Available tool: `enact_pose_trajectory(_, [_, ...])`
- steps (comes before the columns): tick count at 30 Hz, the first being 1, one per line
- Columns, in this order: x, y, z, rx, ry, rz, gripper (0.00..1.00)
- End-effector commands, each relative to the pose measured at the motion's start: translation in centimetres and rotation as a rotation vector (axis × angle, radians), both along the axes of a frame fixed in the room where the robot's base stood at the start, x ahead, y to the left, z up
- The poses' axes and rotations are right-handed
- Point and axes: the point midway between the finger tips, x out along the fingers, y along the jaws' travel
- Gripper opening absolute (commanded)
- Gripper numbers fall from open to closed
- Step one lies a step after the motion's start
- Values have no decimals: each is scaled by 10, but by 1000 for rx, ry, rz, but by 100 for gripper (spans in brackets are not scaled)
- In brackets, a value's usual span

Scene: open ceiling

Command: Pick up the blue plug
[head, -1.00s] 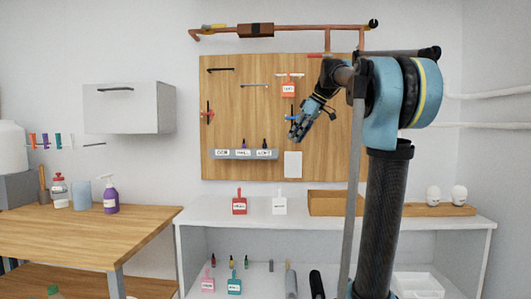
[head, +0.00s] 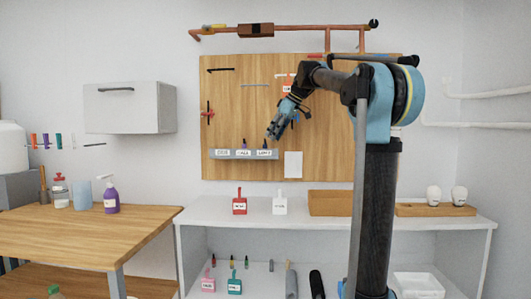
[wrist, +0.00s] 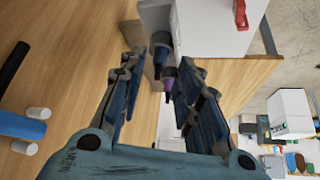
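Two small plugs with dark, blue-purple bodies stand in the grey rack (head: 228,155) on the pegboard. One plug (head: 243,144) is at the rack's middle and one (head: 265,144) is near its right end. In the wrist view the farther plug (wrist: 160,52) and the nearer plug (wrist: 169,80) show between my fingertips; which is the blue one is hard to tell. My gripper (head: 270,135) is open and empty, just above the rack's right end. In the wrist view its two fingers (wrist: 160,75) are spread on either side of the plugs, with no contact visible.
A blue cylinder (wrist: 22,126) with white pegs sits on the pegboard (head: 340,140), beside my gripper. A white card (head: 293,165) hangs right of the rack. Below, a white bench (head: 340,208) holds a red tag (head: 239,203) and a wooden box (head: 330,203).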

Motion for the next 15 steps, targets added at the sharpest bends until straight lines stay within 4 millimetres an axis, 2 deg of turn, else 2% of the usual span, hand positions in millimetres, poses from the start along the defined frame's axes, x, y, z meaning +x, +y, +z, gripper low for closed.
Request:
enact_pose_trajectory(5, [10, 23, 0, 0, 0, 4, 31])
enact_pose_trajectory(9, [14, 31, -19, -1, 0, 2, 31])
enact_pose_trajectory(15, [16, 35, -26, -1, 0, 1, 31])
